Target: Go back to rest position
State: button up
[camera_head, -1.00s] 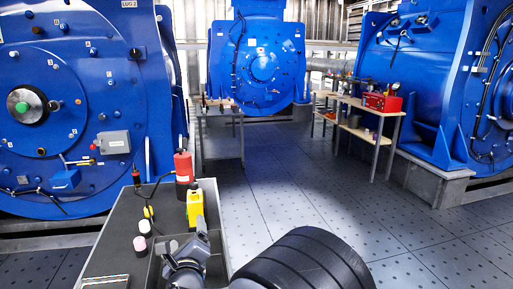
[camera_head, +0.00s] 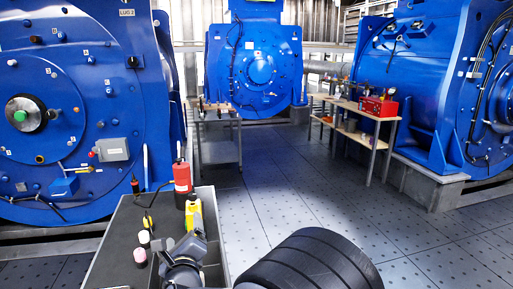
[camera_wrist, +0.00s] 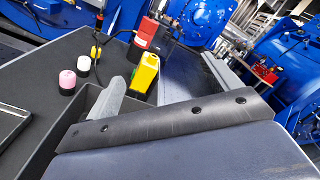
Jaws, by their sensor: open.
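My gripper (camera_head: 188,247) is low in the head view, over the near right part of a dark cart top (camera_head: 125,225). In the wrist view its two grey jaws stand apart, with nothing seen held between them. A yellow bottle-like item (camera_head: 194,214) stands just beyond it, and a red cylinder (camera_head: 182,178) stands behind that. The yellow item (camera_wrist: 145,74) and the red one (camera_wrist: 143,38) also show in the wrist view, past the jaws.
A pink-topped piece (camera_head: 140,255) and a white-topped piece (camera_head: 144,238) stand on the cart, left of my gripper. Large blue motors (camera_head: 60,110) stand left, back and right. A bench with a red toolbox (camera_head: 378,106) is at right. The floor (camera_head: 300,200) between is clear.

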notch_tip(320, 180, down, 6)
jog(key=b, duration=0.4)
jog(key=p+v, duration=0.1)
jog(key=v, duration=1)
jog(key=shift+a+r+p, duration=0.15)
jog(key=shift+r+p, duration=0.05)
jog(key=shift+p, duration=0.2)
jog(key=b+x, duration=0.2)
jog(key=x, duration=0.8)
notch_tip(320, 180, up, 7)
jog(key=p, duration=0.5)
jog(key=w+d+r+m+h+p, duration=0.1)
jog(key=d+r+m+h+p, duration=0.2)
jog(key=d+p, duration=0.9)
jog(key=d+r+m+h+p, duration=0.3)
jog(key=d+r+h+p, duration=0.3)
jog(key=d+p, duration=0.6)
jog(key=shift+w+d+r+h+p, duration=0.35)
jog(key=shift+d+r, duration=0.25)
jog(key=shift+d, duration=4.15)
jog(key=shift+d, duration=0.1)
